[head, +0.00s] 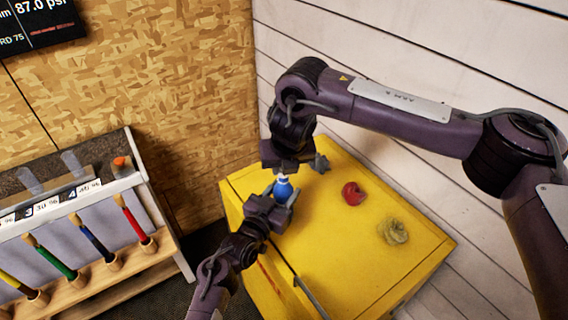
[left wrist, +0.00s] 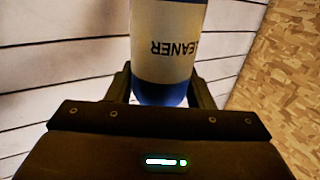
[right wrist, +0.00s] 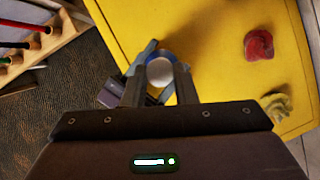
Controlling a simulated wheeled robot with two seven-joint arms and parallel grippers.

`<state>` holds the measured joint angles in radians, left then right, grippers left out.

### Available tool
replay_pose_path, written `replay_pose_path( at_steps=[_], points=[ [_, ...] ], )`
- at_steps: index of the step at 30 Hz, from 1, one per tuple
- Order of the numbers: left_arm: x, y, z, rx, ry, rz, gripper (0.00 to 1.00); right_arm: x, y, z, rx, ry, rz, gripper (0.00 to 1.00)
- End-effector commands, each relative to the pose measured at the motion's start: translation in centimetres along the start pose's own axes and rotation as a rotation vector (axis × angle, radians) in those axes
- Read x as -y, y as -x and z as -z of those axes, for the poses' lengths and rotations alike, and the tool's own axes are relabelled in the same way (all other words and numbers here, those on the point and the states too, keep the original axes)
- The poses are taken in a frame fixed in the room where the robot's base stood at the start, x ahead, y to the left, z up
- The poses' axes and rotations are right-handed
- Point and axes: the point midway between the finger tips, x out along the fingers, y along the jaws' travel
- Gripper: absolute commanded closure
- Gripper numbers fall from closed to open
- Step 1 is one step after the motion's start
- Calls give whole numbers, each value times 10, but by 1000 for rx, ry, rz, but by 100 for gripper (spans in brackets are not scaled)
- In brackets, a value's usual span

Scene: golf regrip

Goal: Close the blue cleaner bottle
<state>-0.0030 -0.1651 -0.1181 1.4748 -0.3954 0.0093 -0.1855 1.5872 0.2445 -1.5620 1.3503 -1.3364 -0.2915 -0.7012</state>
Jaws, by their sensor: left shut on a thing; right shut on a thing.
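The blue cleaner bottle (head: 283,189) stands upright over the yellow cabinet top, with a white top. In the left wrist view its white label (left wrist: 167,40) reads "CLEANER" upside down. My left gripper (head: 274,203) is shut on the bottle's body from the side. My right gripper (head: 285,170) points down from above at the bottle's top. In the right wrist view the round white cap (right wrist: 160,72) sits between the right fingers, with blue of the bottle around it. The right gripper is shut on the cap. The cap's thread is hidden.
The yellow cabinet (head: 345,245) has a red crumpled cloth (head: 352,193) and a yellow one (head: 393,231) to the right of the bottle. A rack (head: 160,262) with several coloured brushes stands at left. A white plank wall rises behind.

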Motion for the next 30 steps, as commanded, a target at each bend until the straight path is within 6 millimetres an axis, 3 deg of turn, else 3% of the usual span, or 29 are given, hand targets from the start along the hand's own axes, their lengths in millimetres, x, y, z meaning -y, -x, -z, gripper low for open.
replay_pose_path(
  at_steps=[27, 28, 30],
  points=[
    [0, 0, 0, 1, 0, 0, 94, 0, -10, 5, -1, 1, -1, 95],
    [0, 0, 0, 1, 0, 0, 100, 0, -11, 5, -1, 1, -1, 95],
    [0, 0, -1, 1, 0, 0, 100, 0, -10, 4, -1, -7, 2, 95]
  ],
)
